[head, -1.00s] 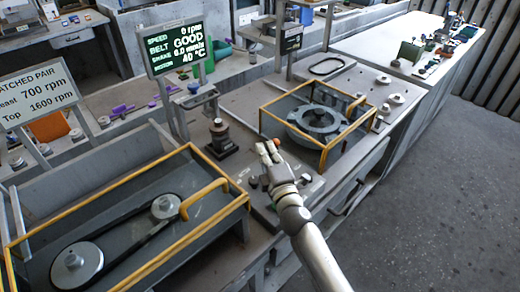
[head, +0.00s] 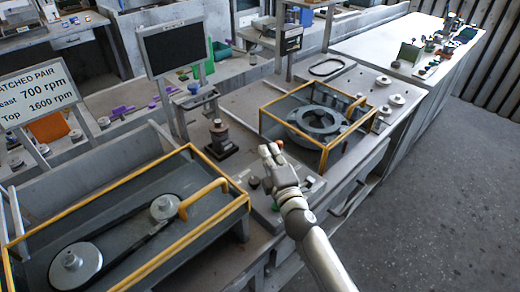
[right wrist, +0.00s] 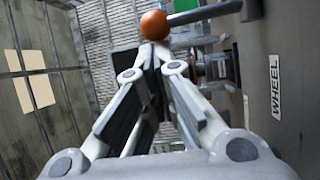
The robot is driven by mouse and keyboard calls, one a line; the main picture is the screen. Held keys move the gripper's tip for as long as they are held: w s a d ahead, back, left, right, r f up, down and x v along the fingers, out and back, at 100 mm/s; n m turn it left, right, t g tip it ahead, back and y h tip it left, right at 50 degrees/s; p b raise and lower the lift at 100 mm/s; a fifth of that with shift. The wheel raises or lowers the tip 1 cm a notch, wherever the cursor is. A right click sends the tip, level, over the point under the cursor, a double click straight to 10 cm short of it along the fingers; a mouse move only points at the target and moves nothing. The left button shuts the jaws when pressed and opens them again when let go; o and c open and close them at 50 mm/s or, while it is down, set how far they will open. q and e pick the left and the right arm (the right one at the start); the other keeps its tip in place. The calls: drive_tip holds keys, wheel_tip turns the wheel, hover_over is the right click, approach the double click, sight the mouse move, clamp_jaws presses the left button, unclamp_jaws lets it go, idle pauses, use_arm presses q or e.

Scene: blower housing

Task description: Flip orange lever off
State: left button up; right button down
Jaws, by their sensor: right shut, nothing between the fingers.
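The orange lever's round knob (head: 279,143) shows just beyond my right gripper (head: 267,151) in the head view. In the right wrist view the orange knob (right wrist: 153,25) is right at the fingertips (right wrist: 153,52), with a dark rod (right wrist: 205,13) running from it to the right. My right gripper is shut with nothing between its fingers. It is at or very near the knob; I cannot tell if they touch. The lever's base is hidden in the head view. My left gripper is not in view.
A yellow-framed guard (head: 290,95) over a round housing stands just behind the gripper. A yellow-framed belt box (head: 130,225) is at left. The display screen (head: 174,48) is dark. A "WHEEL" label (right wrist: 275,87) is on the panel. Open floor (head: 440,210) lies at right.

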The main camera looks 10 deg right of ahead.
drive_tip(key=shift+s+d+f, duration=0.1)
drive_tip(key=shift+s+d, duration=0.1)
drive_tip(key=shift+d, duration=0.05)
drive_tip(key=shift+s+d+f, duration=0.15)
drive_tip(key=shift+s+d, duration=0.25)
drive_tip(key=shift+s, duration=0.2)
drive_tip(key=shift+s+d+f, duration=0.2)
drive_tip(key=shift+s+d, duration=0.2)
drive_tip(key=shift+s, duration=0.15)
idle(0.5)
drive_tip(key=shift+s, duration=0.1)
drive_tip(key=shift+s+f, duration=0.1)
drive_tip(key=shift+s, duration=0.15)
drive_tip(key=s, duration=0.7)
drive_tip(key=s+d, duration=0.1)
drive_tip(key=s, duration=0.3)
drive_tip(key=shift+s+f, duration=0.15)
drive_tip(key=shift+f, duration=0.2)
drive_tip(key=shift+d, duration=0.1)
